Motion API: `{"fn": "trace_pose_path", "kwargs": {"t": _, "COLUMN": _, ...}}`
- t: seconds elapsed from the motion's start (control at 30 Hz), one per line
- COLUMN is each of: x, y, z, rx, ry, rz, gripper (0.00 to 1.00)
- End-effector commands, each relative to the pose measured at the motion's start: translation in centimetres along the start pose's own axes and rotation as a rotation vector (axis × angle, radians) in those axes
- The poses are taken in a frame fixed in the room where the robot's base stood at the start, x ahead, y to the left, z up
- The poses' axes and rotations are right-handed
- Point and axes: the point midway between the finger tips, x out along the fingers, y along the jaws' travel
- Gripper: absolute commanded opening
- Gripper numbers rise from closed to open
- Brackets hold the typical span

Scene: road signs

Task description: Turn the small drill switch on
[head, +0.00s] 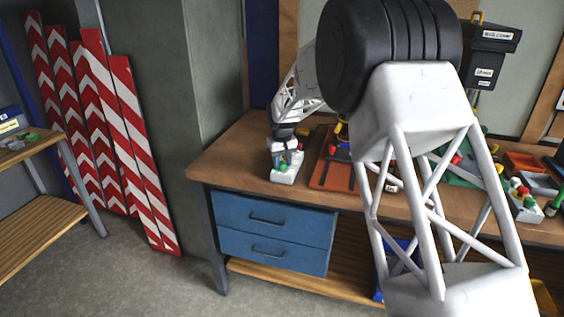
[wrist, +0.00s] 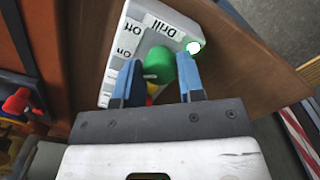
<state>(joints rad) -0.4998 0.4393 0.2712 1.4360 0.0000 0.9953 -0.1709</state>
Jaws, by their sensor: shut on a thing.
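The small drill switch is a pale grey box (head: 286,172) near the left front of the workbench in the head view. In the wrist view the switch box (wrist: 116,68) carries the labels "Drill", "On" and "Off". A green knob (wrist: 158,63) stands out of it, with a little yellow and red below. A round lamp (wrist: 194,47) at its corner looks bright white-green. My gripper (wrist: 157,78) has its blue fingers on both sides of the green knob and is shut on it. In the head view my gripper (head: 285,137) is above the box, partly hidden by my wrist.
The brown workbench (head: 232,160) has bare room left of the switch. An orange-red tray (head: 328,175) lies close on its right. Another switch box (head: 525,208) stands at the far right. Striped red-white boards (head: 110,140) lean at the left.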

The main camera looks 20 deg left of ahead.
Motion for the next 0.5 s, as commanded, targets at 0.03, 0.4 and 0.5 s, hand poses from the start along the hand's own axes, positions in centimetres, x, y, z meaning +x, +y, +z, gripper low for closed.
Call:
{"fn": "trace_pose_path", "kwargs": {"t": 0.03, "x": 0.04, "y": 0.0, "z": 0.01, "rx": 0.0, "ry": -0.001, "rz": 0.0, "gripper": 0.12}}
{"fn": "trace_pose_path", "kwargs": {"t": 0.4, "x": 0.01, "y": 0.0, "z": 0.0, "rx": 0.001, "ry": 0.0, "rz": 0.0, "gripper": 0.61}}
{"fn": "trace_pose_path", "kwargs": {"t": 0.5, "x": 0.0, "y": 0.0, "z": -0.01, "rx": 0.001, "ry": 0.0, "rz": 0.0, "gripper": 0.61}}
